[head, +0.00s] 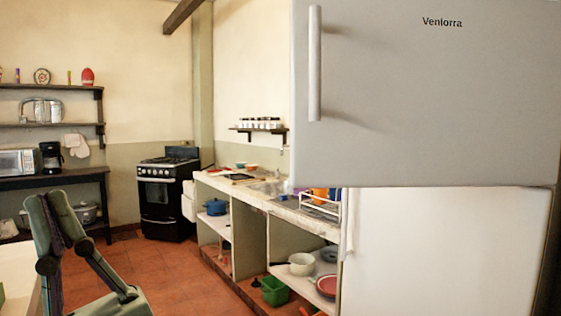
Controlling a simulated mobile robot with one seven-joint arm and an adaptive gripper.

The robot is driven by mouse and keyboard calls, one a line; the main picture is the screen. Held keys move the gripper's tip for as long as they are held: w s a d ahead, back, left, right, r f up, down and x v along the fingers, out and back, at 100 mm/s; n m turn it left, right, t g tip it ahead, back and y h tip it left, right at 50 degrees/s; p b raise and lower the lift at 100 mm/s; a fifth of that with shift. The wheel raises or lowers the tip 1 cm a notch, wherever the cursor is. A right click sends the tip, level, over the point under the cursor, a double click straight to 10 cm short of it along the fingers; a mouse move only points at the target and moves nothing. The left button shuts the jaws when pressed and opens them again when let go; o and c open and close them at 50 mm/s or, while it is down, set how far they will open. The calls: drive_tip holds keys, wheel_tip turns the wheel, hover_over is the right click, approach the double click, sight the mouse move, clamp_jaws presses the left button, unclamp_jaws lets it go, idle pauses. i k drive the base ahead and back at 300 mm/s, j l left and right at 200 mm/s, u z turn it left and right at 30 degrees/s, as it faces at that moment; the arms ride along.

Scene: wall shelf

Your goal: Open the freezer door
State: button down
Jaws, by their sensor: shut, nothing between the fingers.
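The freezer door (430,95) is the upper grey door of the fridge at the right of the head view, marked "Veniorra". Its long vertical handle (315,64) is near its left edge. The door reaches farther left than the white lower door (440,250) and overhangs it, so it looks swung part way out. The inside of the freezer is hidden behind it. My gripper (48,198) is at the lower left, fingers up, shut and empty. It is well apart from the door and handle.
A counter (285,205) with a sink, dish rack and pots below runs left of the fridge. A black stove (167,195) and wall shelves (50,125) stand farther back. A pale surface (18,275) is at the lower left. The tiled floor (180,270) between is clear.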

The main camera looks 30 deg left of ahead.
sight(383, 94)
drive_tip(key=i+j+u, duration=0.1)
drive_tip(key=i+j, duration=0.25)
drive_tip(key=j, duration=0.25)
drive_tip(key=i+j+u, duration=0.1)
drive_tip(key=i+j, duration=0.25)
drive_tip(key=j, duration=0.2)
drive_tip(key=i+j+u, duration=0.1)
drive_tip(key=i+j, duration=0.3)
drive_tip(key=j, duration=0.15)
